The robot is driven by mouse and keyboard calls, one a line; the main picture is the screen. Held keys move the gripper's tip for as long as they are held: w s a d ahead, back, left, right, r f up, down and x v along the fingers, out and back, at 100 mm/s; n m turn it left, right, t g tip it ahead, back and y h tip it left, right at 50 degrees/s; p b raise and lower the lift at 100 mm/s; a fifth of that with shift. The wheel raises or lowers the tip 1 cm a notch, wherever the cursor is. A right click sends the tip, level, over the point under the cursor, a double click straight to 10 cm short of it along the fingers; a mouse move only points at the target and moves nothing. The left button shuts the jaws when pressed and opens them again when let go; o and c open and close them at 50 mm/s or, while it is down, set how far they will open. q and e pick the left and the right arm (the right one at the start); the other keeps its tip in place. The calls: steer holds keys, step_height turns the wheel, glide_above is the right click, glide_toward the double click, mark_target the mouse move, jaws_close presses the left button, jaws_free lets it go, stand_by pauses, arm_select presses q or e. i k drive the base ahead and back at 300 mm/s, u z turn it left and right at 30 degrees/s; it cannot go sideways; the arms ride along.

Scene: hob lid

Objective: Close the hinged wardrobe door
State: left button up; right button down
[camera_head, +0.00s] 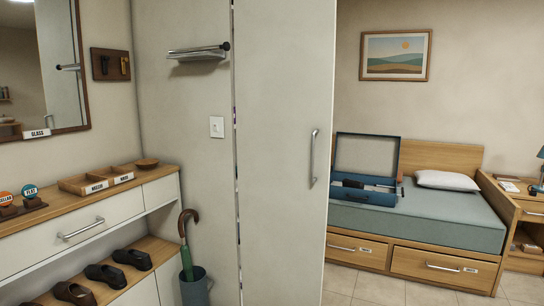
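A tall pale door panel (275,120) fills the middle of the camera_head view, from the top edge to the bottom edge. A vertical metal bar handle (313,158) is on it near its right edge. The panel appears to stand swung out, with the bed area visible past its right edge. A narrow dark slit with small bits of colour runs along its left edge. The wardrobe's inside is otherwise hidden, and I cannot tell how wide the door stands open. Neither of my grippers is in view.
A shoe cabinet (150,195) with trays and shoes stands at the left. An umbrella (186,240) stands in a blue-grey bucket (196,290) left of the door. A bed (430,225) with an open blue case (365,195) is behind at right. Tiled floor (370,290) shows at lower right.

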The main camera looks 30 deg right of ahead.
mark_target(284, 50)
steer(key=z, duration=0.4)
steer(key=i, duration=1.25)
steer(key=z, duration=0.85)
steer(key=i, duration=0.25)
steer(key=z, duration=0.2)
